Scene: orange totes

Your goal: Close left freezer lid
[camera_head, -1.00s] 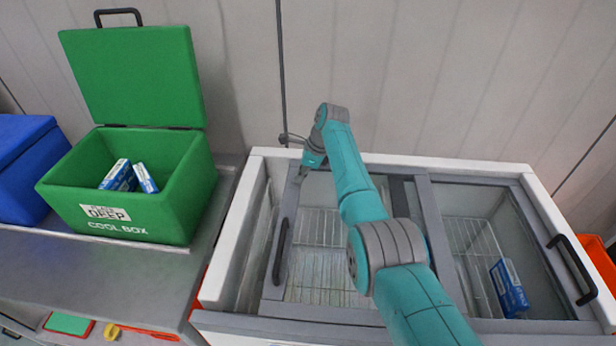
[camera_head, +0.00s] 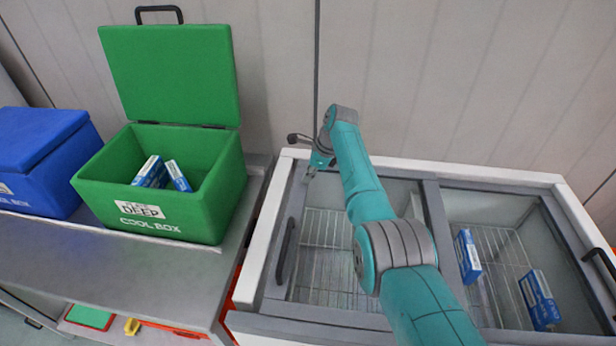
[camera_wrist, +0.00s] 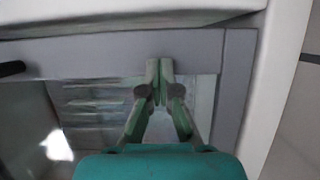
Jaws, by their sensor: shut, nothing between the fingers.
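The chest freezer (camera_head: 470,168) has a white rim and two grey-framed glass lids. The left lid (camera_head: 273,290) lies flat with its left frame against the freezer's left rim, with no visible gap there. Its black handle (camera_head: 286,250) is on its left side. My gripper (camera_head: 307,178) is at the lid's back left corner. In the wrist view its fingertips (camera_wrist: 161,66) are together and empty, over the grey lid frame (camera_wrist: 100,52); whether they touch it I cannot tell. My arm covers part of the left lid. The right lid (camera_head: 437,210) is on the right side.
A green cool box (camera_head: 210,205) stands open on the grey counter to the left, with blue-and-white boxes inside. A blue box (camera_head: 40,160) is beside it. Blue packages (camera_head: 468,256) are under the right side's glass. A wall (camera_head: 450,80) stands close behind the freezer.

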